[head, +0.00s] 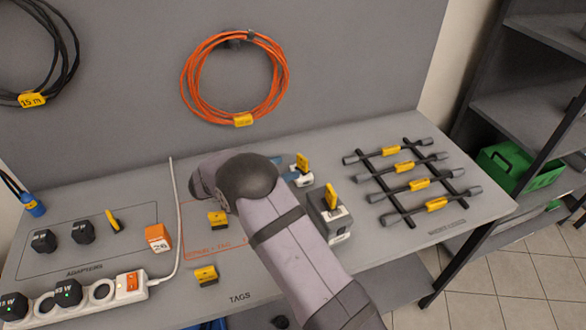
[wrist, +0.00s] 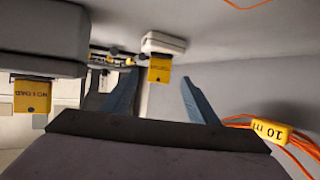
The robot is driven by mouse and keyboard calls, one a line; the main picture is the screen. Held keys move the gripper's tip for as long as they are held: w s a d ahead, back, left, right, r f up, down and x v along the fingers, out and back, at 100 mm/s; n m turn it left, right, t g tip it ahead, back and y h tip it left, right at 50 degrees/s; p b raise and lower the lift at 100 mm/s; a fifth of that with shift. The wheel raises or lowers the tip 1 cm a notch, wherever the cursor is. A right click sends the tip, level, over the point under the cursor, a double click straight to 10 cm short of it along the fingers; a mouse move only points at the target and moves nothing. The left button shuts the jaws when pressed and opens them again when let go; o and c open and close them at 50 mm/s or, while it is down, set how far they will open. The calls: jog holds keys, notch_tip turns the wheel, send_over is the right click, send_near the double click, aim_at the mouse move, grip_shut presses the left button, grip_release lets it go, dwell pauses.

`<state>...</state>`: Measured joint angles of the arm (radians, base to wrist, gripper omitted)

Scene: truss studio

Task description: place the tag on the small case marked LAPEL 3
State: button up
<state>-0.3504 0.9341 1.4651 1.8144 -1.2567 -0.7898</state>
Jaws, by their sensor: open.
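My gripper (wrist: 159,77) is open in the wrist view, its two blue fingers apart. Beyond the fingertips, in the gap between them, is a yellow tag (wrist: 159,70) on a small white case (wrist: 163,43). In the head view this tag (head: 303,161) stands upright on the white case (head: 304,180), just right of my gripper, which my arm mostly hides. A larger grey case (head: 326,222) carries another upright yellow tag (head: 331,198); in the wrist view its tag (wrist: 31,96) reads NO LOAD. Two yellow tags (head: 218,219) (head: 206,275) sit on the bench. I cannot read LAPEL 3 anywhere.
Right of the cases is a rack (head: 405,172) of several dark rods with yellow tags. An orange cable coil (head: 187,85) hangs on the back panel. At left are an orange box (head: 158,239), adapters (head: 44,241) and a power strip (head: 99,294). The bench's front right is clear.

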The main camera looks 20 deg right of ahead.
jog(key=v, duration=0.3)
jog(key=shift+a+r, duration=0.1)
jog(key=shift+a, duration=0.05)
jog(key=w+a+r+n+t+y, duration=0.4)
jog(key=w+r+n+t+y, duration=0.1)
jog(key=w+r+t+y, duration=0.15)
jog(key=s+a+f+n+g+y, duration=0.2)
jog(key=s+f+n+g+y, duration=0.15)
jog(key=s, duration=0.65)
jog(key=s+a+f+n+g+y, duration=0.2)
jog(key=s+f+n+g+y, duration=0.15)
jog(key=s, duration=0.65)
jog(key=s+d+f+g, duration=0.1)
jog(key=s+d+g, duration=0.1)
jog(key=s, duration=0.7)
jog(key=s+d+f+n+g, duration=0.1)
jog(key=s+d+g, duration=0.2)
jog(key=s, duration=0.6)
jog(key=shift+s+d+f+h, duration=0.25)
jog(key=shift+d+h, duration=0.2)
jog(key=shift+d, duration=0.25)
